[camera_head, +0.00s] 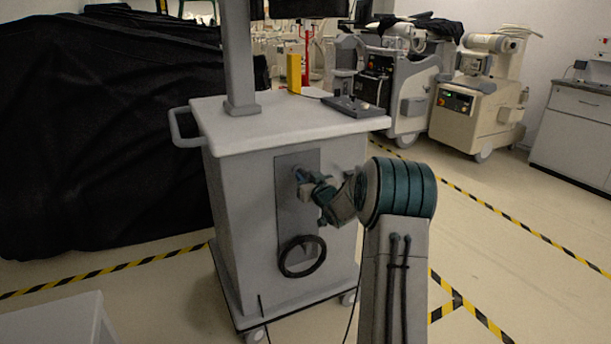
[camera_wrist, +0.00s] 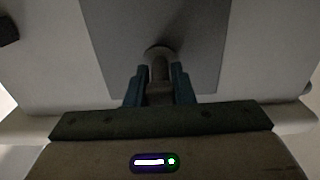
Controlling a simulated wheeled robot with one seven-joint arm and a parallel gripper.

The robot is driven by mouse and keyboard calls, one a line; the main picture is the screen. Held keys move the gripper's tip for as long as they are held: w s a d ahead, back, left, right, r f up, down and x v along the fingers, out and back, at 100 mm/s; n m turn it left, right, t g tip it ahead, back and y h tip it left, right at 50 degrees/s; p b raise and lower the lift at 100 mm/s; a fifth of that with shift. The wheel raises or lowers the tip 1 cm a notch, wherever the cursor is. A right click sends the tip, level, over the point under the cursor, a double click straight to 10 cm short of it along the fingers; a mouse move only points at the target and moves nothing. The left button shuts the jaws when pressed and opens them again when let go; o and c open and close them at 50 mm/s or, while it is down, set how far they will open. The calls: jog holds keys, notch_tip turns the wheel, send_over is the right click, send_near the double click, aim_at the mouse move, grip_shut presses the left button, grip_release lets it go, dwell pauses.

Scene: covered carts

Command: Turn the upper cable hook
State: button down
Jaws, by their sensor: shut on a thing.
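The upper cable hook (camera_wrist: 159,62) sticks out from a dark grey plate (camera_head: 284,208) on the side of a white cart (camera_head: 238,215). In the wrist view the hook's round base meets the plate, and its stem runs down between my two fingers. My gripper (camera_wrist: 160,88) is shut on the hook, one blue finger on each side. In the head view my gripper (camera_head: 302,178) is at the upper part of the plate and mostly hides the hook. A black cable coil (camera_head: 302,257) hangs lower on the plate.
The cart has a side handle (camera_head: 181,128) and a column (camera_head: 240,60); a keyboard (camera_head: 353,106) and a yellow object (camera_head: 294,73) are on top. A black covered bulk (camera_head: 100,130) stands at left. Floor at right is clear up to other machines (camera_head: 480,95).

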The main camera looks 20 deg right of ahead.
jog(key=shift+f, duration=0.15)
dwell(0.3)
jog(key=c, duration=1.2)
grip_release()
jog(key=shift+c, duration=0.2)
jog(key=shift+s, duration=0.55)
jog(key=s+p, duration=0.1)
jog(key=s, duration=1.1)
jog(key=shift+s+d, duration=0.3)
jog(key=shift+s, duration=0.1)
